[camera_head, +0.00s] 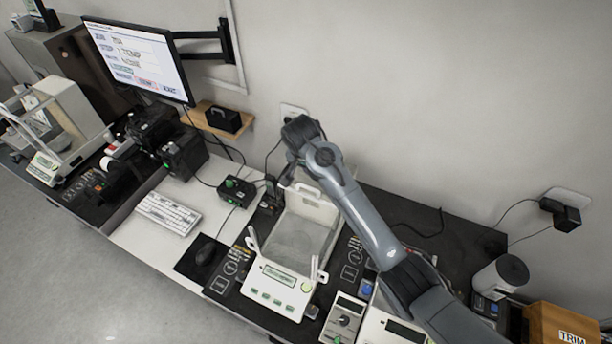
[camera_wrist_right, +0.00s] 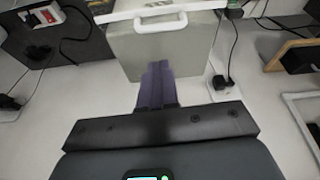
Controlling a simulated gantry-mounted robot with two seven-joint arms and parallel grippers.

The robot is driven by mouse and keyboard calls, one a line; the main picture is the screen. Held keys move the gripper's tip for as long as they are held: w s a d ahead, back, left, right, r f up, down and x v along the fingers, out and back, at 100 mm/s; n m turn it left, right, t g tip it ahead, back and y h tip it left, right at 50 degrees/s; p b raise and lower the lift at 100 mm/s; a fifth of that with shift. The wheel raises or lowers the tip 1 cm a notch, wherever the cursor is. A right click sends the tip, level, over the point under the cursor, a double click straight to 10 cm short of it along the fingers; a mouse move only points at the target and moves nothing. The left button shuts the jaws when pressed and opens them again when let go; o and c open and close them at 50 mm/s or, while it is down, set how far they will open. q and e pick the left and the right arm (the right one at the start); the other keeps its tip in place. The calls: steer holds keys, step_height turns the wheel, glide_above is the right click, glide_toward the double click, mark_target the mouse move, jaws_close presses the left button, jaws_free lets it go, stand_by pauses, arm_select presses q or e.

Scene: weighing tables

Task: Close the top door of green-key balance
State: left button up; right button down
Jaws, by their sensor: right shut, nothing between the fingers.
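The green-key balance (camera_head: 277,287) stands in the middle of the head view, with green keys and a display on its front. Its top looks open, and the round pan area shows inside the chamber. The white handle (camera_head: 308,189) of the top door is at the rear edge. In the right wrist view the white handle (camera_wrist_right: 160,17) and its rail lie above the balance's grey rear wall (camera_wrist_right: 170,50). My right gripper (camera_wrist_right: 158,68) is shut and empty, close to that wall below the handle; contact cannot be told. In the head view my right arm hides its fingers. My left gripper is not in view.
Another balance (camera_head: 60,125) stands at the far left. A keyboard (camera_head: 168,213), mouse (camera_head: 205,253) and small green-button box (camera_head: 236,190) lie left of the green-key balance. A knobbed device (camera_head: 343,318) stands at its front right. Cables and the wall are close behind.

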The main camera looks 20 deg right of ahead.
step_height(320, 180, up, 2)
steer(key=w+m, duration=0.1)
steer(key=w, duration=0.2)
steer(key=p, duration=0.1)
glide_above(308, 179)
steer(key=s+d, duration=0.1)
steer(key=s, duration=0.1)
steer(key=f, duration=0.8)
steer(key=shift+w+f, duration=0.25)
steer(key=shift+s+a+f+p, duration=0.25)
steer(key=shift+s+a+p, duration=0.55)
steer(key=shift+s+p, duration=0.2)
steer(key=shift+s+a+f, duration=0.3)
steer(key=shift+s+a, duration=0.1)
steer(key=shift+a, duration=0.1)
